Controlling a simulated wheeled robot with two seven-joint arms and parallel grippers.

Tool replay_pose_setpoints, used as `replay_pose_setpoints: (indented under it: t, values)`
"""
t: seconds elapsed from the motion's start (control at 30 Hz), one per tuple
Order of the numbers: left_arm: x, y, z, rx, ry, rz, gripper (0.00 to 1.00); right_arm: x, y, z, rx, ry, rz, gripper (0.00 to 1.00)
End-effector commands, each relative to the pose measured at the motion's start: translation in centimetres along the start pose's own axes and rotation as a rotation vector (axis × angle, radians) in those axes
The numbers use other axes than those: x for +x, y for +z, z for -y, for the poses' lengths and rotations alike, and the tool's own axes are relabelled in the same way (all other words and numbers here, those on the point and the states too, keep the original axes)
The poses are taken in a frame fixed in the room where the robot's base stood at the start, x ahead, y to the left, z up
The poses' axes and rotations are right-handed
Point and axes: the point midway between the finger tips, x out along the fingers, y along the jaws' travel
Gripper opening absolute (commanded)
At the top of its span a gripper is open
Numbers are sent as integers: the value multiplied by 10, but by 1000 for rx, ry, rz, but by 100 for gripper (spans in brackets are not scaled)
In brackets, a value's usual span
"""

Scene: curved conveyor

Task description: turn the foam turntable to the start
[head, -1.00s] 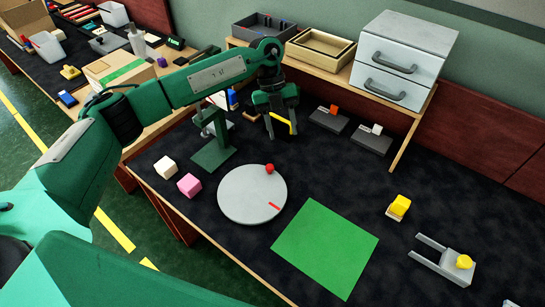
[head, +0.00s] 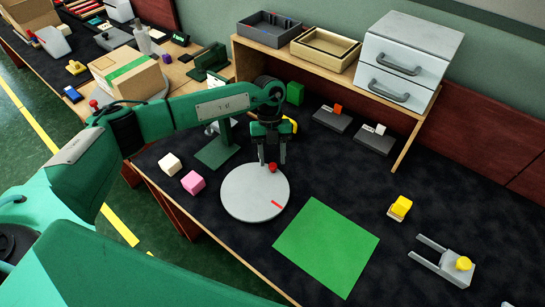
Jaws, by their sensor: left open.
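The turntable (head: 247,196) is a light grey disc lying on the dark table. A red knob (head: 273,168) stands at its far edge. A red line (head: 277,204) marks its near right part. My left gripper (head: 272,161) is open and points down at the far rim of the disc, with its fingers close around or just behind the red knob. I cannot tell whether the fingers touch the knob. My right gripper is not in view.
A green mat (head: 326,247) lies right of the disc. White (head: 170,164) and pink (head: 193,182) cubes lie to its left. A dark green stand (head: 216,152) is behind left. A wooden shelf (head: 325,75) with trays and drawers (head: 405,65) stands at the back.

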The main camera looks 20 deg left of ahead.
Motion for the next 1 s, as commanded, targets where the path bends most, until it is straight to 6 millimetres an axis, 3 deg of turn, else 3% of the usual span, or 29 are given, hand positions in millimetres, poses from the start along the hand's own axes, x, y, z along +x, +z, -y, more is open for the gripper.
replay_pose_setpoints:
  t: [0.13,0.43,0.67,1.0]
  values:
    - [10,0,0,0,0,-1,45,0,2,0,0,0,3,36]
    - [12,0,0,0,-1,0,45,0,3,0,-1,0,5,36]
    - [12,0,0,0,-1,0,0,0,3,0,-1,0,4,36]
    - [11,-2,-5,1,0,0,0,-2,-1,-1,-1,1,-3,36]
